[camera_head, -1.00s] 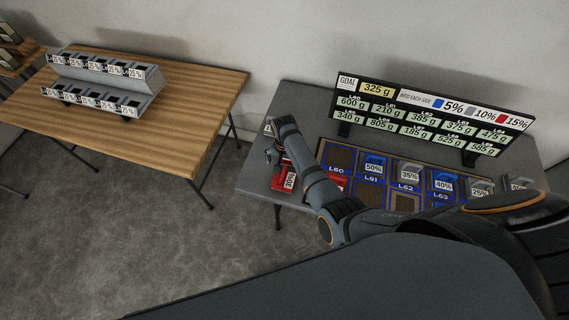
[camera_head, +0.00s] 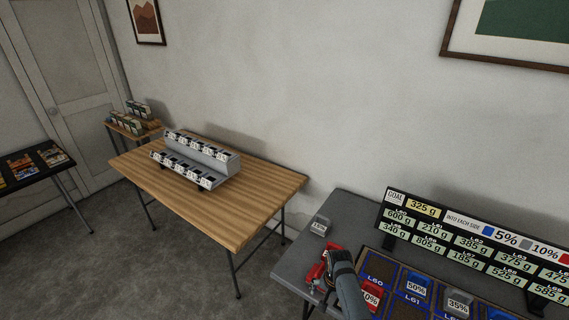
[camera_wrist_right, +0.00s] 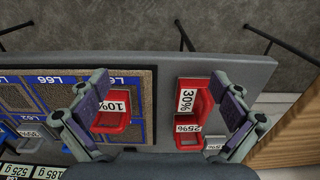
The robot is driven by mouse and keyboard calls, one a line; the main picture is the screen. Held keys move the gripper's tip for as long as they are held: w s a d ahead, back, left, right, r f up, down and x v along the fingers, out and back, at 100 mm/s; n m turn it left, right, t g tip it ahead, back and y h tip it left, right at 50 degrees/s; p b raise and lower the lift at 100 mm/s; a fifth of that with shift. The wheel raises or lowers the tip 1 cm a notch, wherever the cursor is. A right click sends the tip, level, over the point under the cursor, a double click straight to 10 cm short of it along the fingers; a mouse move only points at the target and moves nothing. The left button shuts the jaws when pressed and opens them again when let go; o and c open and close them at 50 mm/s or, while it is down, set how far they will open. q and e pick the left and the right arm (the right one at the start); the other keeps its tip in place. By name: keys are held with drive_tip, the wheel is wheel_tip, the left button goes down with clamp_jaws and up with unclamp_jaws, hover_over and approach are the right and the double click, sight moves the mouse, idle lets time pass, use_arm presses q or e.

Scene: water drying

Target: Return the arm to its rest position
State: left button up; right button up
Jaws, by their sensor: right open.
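My right arm comes in at the bottom of the head view. My right gripper (camera_head: 335,268) is over the left part of the grey table (camera_head: 310,250), close to red blocks (camera_head: 318,272). In the right wrist view its two fingers are spread wide with nothing held between them (camera_wrist_right: 163,95). A red block labelled 10% (camera_wrist_right: 110,122) and red blocks labelled 30% and 25% (camera_wrist_right: 187,84) lie below the fingers. I cannot tell the exact height of the gripper above them. My left gripper is not in view.
A grey block (camera_head: 320,227) stands at the table's back left. A board of gram values (camera_head: 470,245) stands along the back. A mat with labelled cells (camera_head: 388,272) holds blocks. A wooden table (camera_head: 265,190) with a grey rack (camera_head: 215,160) stands to the left.

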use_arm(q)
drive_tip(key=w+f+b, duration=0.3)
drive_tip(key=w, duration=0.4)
use_arm(e)
drive_tip(key=s+d+f+n+b, duration=0.1)
drive_tip(key=s+d+f+b, duration=0.1)
drive_tip(key=s+f, duration=0.65)
drive_tip(key=s+d+f+n+b, duration=0.15)
drive_tip(key=s+f, duration=0.35)
drive_tip(key=f, duration=0.6)
drive_tip(key=s+d+f+n+b, duration=0.1)
drive_tip(key=s+d+f+n, duration=0.15)
drive_tip(key=s+f, duration=0.55)
use_arm(q)
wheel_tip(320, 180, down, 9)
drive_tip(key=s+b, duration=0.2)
drive_tip(key=b, duration=0.2)
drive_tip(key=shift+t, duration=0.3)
use_arm(e)
drive_tip(key=s+d+f+n, duration=0.1)
drive_tip(key=s+d+f, duration=0.2)
drive_tip(key=s+f, duration=0.3)
drive_tip(key=s+d+f+n+t, duration=0.1)
drive_tip(key=s+d+f, duration=0.3)
drive_tip(key=s, duration=0.8)
drive_tip(key=shift+s+f+h, duration=0.2)
drive_tip(key=shift+f+h, duration=0.2)
drive_tip(key=shift+f, duration=0.5)
